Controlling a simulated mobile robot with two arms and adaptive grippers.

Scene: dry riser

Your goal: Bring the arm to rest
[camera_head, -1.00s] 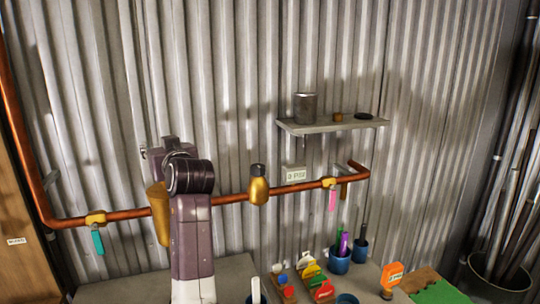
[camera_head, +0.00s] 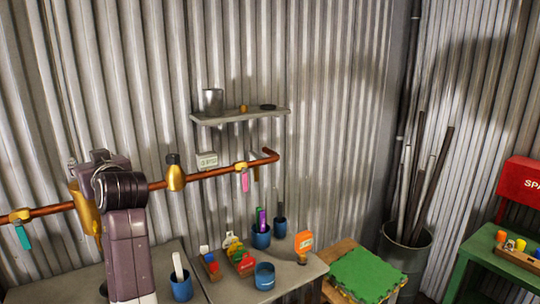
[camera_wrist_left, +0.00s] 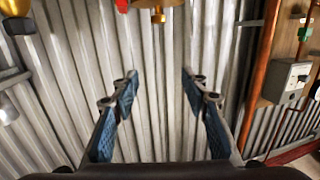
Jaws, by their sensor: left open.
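My left arm (camera_head: 125,250) rises from the bottom left of the head view, with a dark wrist joint at its upper end. It stands in front of the copper pipe (camera_head: 210,175); its fingers cannot be made out there. In the left wrist view my left gripper (camera_wrist_left: 160,85) is open, its two blue-padded fingers wide apart. Nothing is between them but the corrugated wall (camera_wrist_left: 160,125) behind. A gold part (camera_head: 85,208) beside the wrist is partly hidden by the arm. My right gripper is not in view.
The pipe carries a teal-handled valve (camera_head: 22,235), a gold fitting (camera_head: 176,175) and a pink-tagged valve (camera_head: 242,178). A shelf (camera_head: 240,117) is above. Blue cups (camera_head: 264,277) and small items crowd the workbench (camera_head: 205,295). A bin of rods (camera_head: 404,250) and a green table (camera_head: 474,262) stand right.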

